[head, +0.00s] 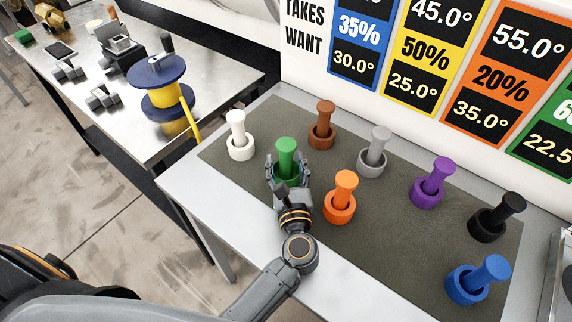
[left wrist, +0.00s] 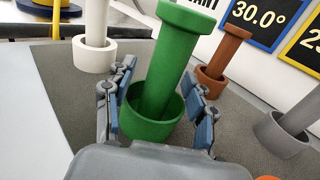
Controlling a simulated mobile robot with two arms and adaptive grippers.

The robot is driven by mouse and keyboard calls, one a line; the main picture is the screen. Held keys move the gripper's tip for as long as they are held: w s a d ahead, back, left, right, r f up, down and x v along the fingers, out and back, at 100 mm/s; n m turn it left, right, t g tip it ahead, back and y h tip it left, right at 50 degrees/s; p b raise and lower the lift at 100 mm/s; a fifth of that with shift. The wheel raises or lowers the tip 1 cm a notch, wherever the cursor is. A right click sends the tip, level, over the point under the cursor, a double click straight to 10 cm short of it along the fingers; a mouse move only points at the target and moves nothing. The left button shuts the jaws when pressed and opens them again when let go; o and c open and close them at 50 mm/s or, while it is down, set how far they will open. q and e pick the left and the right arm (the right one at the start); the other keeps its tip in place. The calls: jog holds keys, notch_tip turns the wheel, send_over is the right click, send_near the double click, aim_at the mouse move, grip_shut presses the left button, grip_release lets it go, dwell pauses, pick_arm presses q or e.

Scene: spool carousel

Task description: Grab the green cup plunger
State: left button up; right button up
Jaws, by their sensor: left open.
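The green cup plunger (head: 286,150) stands in a green cup on the dark mat, its stick leaning a little. In the left wrist view the green plunger (left wrist: 168,65) rises from its cup (left wrist: 150,130) straight ahead. My left gripper (head: 287,172) is open at the near side of the green cup. In the left wrist view its fingers (left wrist: 158,108) stand on either side of the cup and plunger, with gaps visible. The far side of the cup is hidden. My right gripper is not in view.
White (head: 239,135), brown (head: 322,125), grey (head: 374,152) and orange (head: 341,198) cups with plungers stand around the green one. Purple (head: 432,183), black (head: 497,217) and blue (head: 479,280) ones are farther right. A sign wall (head: 345,92) backs the mat (head: 392,250).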

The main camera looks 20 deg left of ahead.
pick_arm(q)
grip_shut()
dwell(0.3)
